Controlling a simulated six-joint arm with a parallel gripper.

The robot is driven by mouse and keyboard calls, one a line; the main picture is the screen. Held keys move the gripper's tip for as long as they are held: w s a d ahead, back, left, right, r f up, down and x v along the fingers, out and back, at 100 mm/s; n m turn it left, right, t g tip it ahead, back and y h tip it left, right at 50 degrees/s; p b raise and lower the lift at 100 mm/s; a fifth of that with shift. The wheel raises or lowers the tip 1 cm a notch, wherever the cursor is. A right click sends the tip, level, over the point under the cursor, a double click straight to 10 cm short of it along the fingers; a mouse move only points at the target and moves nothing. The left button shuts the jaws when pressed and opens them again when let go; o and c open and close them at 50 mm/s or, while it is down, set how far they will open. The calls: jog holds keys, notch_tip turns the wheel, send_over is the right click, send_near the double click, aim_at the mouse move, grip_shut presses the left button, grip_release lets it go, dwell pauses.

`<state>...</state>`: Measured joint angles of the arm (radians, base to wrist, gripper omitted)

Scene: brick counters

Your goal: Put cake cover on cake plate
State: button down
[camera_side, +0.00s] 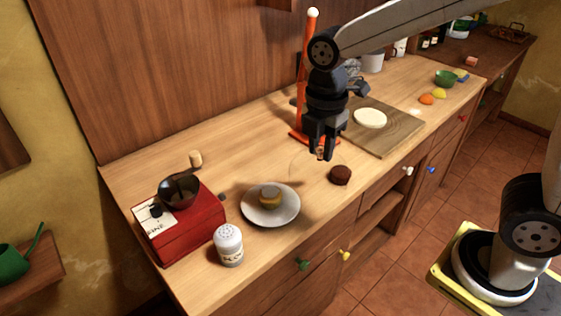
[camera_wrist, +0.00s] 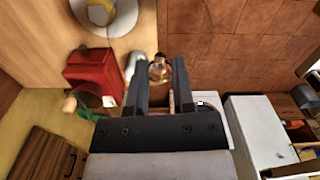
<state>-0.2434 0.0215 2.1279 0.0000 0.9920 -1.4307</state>
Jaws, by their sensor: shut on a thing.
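The cake plate (camera_side: 287,213) is a pale round plate on the counter with a small yellow-brown cake (camera_side: 270,195) on it. The plate also shows at the top of the wrist view (camera_wrist: 125,17). My gripper (camera_side: 321,156) points down, shut on the knob of the cake cover (camera_side: 297,165), right of and behind the plate. The cover is clear, and only a faint curved outline shows in the side view. Its rounded knob (camera_wrist: 160,70) shows between the fingers in the wrist view. I cannot tell how high its rim is.
A small dark brown cake (camera_side: 340,175) lies on the counter, close to the cover. A red grinder (camera_side: 185,228) and a white shaker (camera_side: 229,247) stand left of the plate. An orange stand (camera_side: 303,90) and a cutting board (camera_side: 385,139) with a pale round (camera_side: 370,118) are behind.

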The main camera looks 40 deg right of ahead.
jog(key=w+a+f, duration=0.2)
jog(key=w+f, duration=0.6)
jog(key=w, duration=0.3)
jog(key=shift+w+f, duration=0.3)
jog(key=shift+w+a+f, duration=0.1)
jog(key=shift+w+f, duration=0.05)
jog(key=shift+f, duration=0.75)
jog(key=shift+w+f, duration=0.1)
jog(key=shift+f, duration=0.8)
jog(key=shift+f, duration=0.1)
jog(key=shift+c, duration=2.4)
grip_release()
